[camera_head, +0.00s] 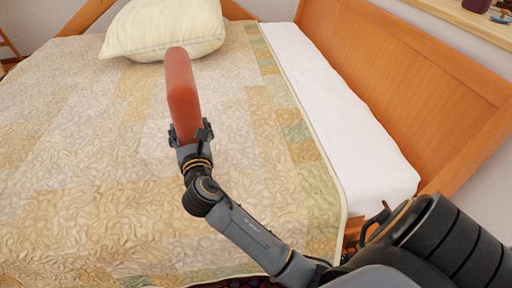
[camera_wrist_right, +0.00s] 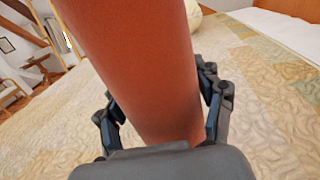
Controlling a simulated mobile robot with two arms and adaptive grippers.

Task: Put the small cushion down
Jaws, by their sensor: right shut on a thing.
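The small cushion (camera_head: 182,90) is reddish-orange and is held up on its narrow side above the bed's quilt (camera_head: 85,185). My right gripper (camera_head: 190,133) is shut on its lower end. In the right wrist view the cushion (camera_wrist_right: 145,60) fills the middle, between the two fingers of the gripper (camera_wrist_right: 165,115). I cannot tell how high the cushion is above the quilt. My left gripper is not in view.
A cream pillow (camera_head: 165,28) lies on the far part of the bed, behind the cushion. White bedding (camera_head: 335,115) and a wooden bed board (camera_head: 410,70) run along the right side. Much of the quilt is clear.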

